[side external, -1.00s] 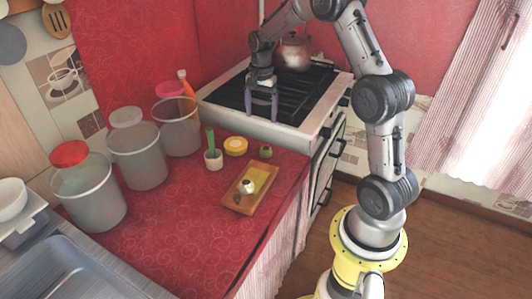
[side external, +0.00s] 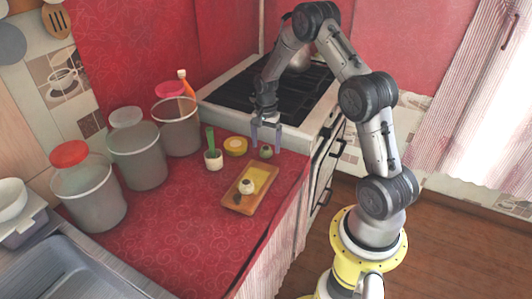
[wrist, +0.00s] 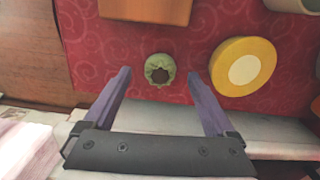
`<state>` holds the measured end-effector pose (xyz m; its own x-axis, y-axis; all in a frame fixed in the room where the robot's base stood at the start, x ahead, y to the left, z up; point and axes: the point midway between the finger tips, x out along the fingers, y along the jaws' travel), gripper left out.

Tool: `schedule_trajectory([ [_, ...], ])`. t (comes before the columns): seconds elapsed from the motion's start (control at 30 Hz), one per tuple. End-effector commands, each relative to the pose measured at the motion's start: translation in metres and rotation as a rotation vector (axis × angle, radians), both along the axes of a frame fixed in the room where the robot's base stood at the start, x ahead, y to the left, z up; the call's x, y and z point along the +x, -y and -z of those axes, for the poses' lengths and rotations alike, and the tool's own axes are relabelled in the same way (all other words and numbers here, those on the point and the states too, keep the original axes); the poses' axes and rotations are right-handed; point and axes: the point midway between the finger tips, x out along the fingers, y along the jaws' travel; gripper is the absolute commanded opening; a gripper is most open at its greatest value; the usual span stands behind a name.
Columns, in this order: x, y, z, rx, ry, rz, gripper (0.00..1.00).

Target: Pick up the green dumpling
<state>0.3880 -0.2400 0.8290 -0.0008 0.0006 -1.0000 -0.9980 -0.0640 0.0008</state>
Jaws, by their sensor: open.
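The green dumpling (wrist: 160,69) is a small pale green round thing with a dark top, lying on the red counter. In the side external view the green dumpling (side external: 266,151) is near the counter's stove end. My gripper (side external: 266,147) is open with nothing between its purple fingers. In the wrist view the gripper (wrist: 160,74) points at the dumpling, which lies between the fingertips in the picture and looks apart from both. I cannot tell the exact height of the fingers above the counter.
A yellow round lid-like thing (wrist: 244,66) lies close to the right finger in the wrist view. A wooden board (side external: 238,205) holds a pale dumpling (side external: 246,187). A white cup (side external: 213,160) with a green handle stands left. The stove (side external: 300,115) borders the counter.

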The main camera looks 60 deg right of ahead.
Motion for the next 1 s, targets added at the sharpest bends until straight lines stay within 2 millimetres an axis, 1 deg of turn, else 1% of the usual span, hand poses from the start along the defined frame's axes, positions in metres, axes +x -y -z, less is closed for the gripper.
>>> schedule_trajectory([
  [0.03,0.0,0.0,0.008,0.001,-0.002,0.0,0.91],
  [0.17,0.0,0.0,0.019,0.001,0.001,0.0,0.91],
  [0.43,0.0,0.0,0.021,0.0,0.002,0.0,0.91],
  [0.57,0.0,0.0,0.021,0.0,0.002,-0.001,0.67],
  [0.6,0.0,0.0,0.021,0.0,0.002,0.0,0.6],
  [0.67,0.0,0.0,0.021,0.0,0.002,0.0,0.49],
  [0.7,0.0,0.0,0.021,0.0,0.002,0.0,0.42],
  [1.0,0.0,0.0,0.02,0.0,0.002,-0.001,0.41],
])
